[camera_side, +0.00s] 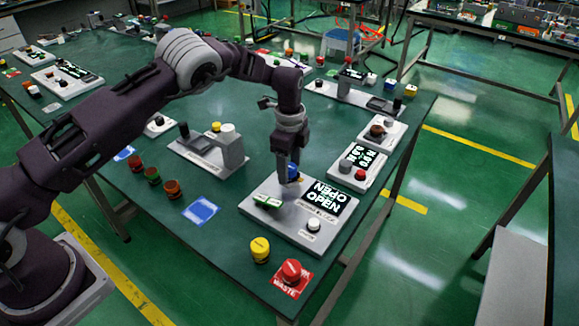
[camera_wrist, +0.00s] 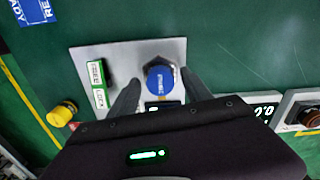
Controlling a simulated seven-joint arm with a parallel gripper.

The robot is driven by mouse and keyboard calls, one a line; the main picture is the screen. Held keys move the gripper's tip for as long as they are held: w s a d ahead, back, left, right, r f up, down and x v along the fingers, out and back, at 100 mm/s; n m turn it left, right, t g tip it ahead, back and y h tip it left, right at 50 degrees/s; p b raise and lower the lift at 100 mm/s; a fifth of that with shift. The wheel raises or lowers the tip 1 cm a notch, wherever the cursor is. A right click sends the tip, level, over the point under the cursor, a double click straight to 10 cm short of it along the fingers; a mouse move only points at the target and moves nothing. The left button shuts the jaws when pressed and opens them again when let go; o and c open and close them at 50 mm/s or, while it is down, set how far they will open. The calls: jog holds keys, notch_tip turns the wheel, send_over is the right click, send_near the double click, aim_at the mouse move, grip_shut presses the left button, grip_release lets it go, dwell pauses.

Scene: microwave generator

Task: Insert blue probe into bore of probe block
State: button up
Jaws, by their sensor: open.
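The blue probe (camera_wrist: 160,79) shows in the wrist view as a round blue cap with white lettering, seen from above. In the side view its blue top (camera_side: 293,173) shows between my fingers. It stands over a light grey plate (camera_side: 265,211), on what looks like the grey probe block. The bore is hidden beneath the cap, so I cannot tell how deep the probe sits. My gripper (camera_side: 288,179) is above the plate, pointing down. In the wrist view its dark fingers (camera_wrist: 160,90) are open, one on each side of the cap.
The plate carries a display (camera_side: 328,197) reading OPEN, a green-labelled part (camera_side: 267,201) and a white button (camera_side: 314,223). A yellow cylinder (camera_side: 260,249) and a red cap (camera_side: 291,271) on a waste mat stand in front. A blue mat (camera_side: 201,211) lies left.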

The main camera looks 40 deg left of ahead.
notch_tip(320, 180, up, 12)
jog(key=shift+f, duration=0.15)
notch_tip(320, 180, up, 11)
jog(key=n+t, duration=0.1)
jog(key=n, duration=0.3)
send_over(290, 166)
jog(key=s+a, duration=0.2)
jog(key=s, duration=0.4)
jog(key=s+a+r+n+t+h, duration=0.1)
jog(key=s+r+n+t, duration=0.1)
jog(key=s+r+n, duration=0.5)
jog(key=s+n+t, duration=0.1)
jog(key=s+n, duration=0.1)
jog(key=s, duration=1.1)
jog(key=s+f+n+t+y, duration=0.1)
jog(key=s+n, duration=0.2)
jog(key=s, duration=1)
jog(key=shift+a+f+t, duration=0.3)
jog(key=shift+a, duration=0.15)
